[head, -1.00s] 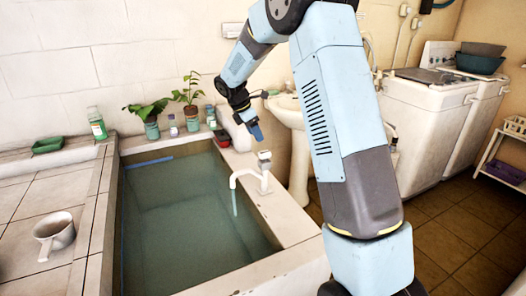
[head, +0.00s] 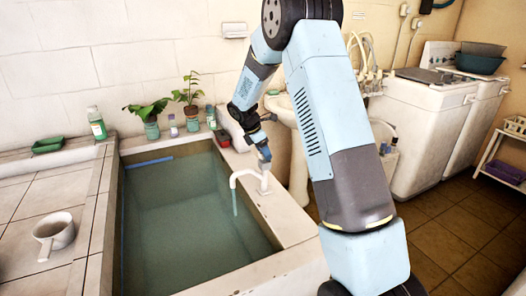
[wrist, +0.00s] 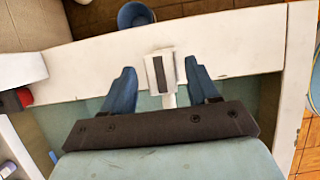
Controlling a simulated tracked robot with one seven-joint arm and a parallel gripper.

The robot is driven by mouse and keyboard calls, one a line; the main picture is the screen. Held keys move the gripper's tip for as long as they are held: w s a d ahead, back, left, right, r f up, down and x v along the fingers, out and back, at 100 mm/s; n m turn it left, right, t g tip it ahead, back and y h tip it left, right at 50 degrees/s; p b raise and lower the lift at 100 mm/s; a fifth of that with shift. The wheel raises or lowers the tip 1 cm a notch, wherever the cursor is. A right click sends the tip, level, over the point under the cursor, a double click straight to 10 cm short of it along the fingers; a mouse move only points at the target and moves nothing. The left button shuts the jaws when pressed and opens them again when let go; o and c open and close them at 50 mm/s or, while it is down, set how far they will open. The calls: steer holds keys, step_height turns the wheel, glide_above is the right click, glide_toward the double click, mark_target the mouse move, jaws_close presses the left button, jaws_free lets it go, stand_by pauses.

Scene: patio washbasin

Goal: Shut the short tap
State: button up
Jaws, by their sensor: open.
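The short white tap (head: 265,182) stands on the right rim of the basin, its curved spout over the water. A thin bluish stream (head: 235,203) hangs from the spout. In the wrist view the tap's white handle (wrist: 153,75), with a dark stripe, lies between my blue fingers. My gripper (head: 264,154) points down over the top of the tap and hides its handle in the head view. The wrist view shows my gripper (wrist: 163,71) open, with a finger on each side of the handle and gaps on both sides. I cannot tell how deep the fingers reach.
The water-filled basin (head: 278,262) has a pale rim. Potted plants (head: 151,128) and bottles stand along its back edge. A white pedestal sink (head: 299,150) stands behind my arm. A blue bucket (wrist: 135,15) shows in the wrist view.

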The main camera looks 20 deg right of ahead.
steer(key=c, duration=1)
steer(key=shift+c, duration=0.2)
steer(key=m+g, duration=0.1)
steer(key=m, duration=0.3)
steer(key=shift+w, duration=0.2)
steer(key=m+g, duration=0.2)
steer(key=m, duration=0.2)
steer(key=shift+w+m+y, duration=0.1)
steer(key=shift+m+y, duration=0.2)
steer(key=shift+y, duration=0.1)
steer(key=m, duration=0.2)
steer(key=m+g+y, duration=0.1)
steer(key=m, duration=0.2)
steer(key=shift+w+d+r+g+y, duration=0.1)
steer(key=shift+w+d+g+y, duration=0.1)
steer(key=shift+g+y, duration=0.1)
steer(key=shift+m+g+y, duration=0.3)
steer(key=shift+m+y, duration=0.3)
steer(key=shift+m, duration=1.5)
steer(key=o, duration=1)
steer(key=shift+s, duration=0.1)
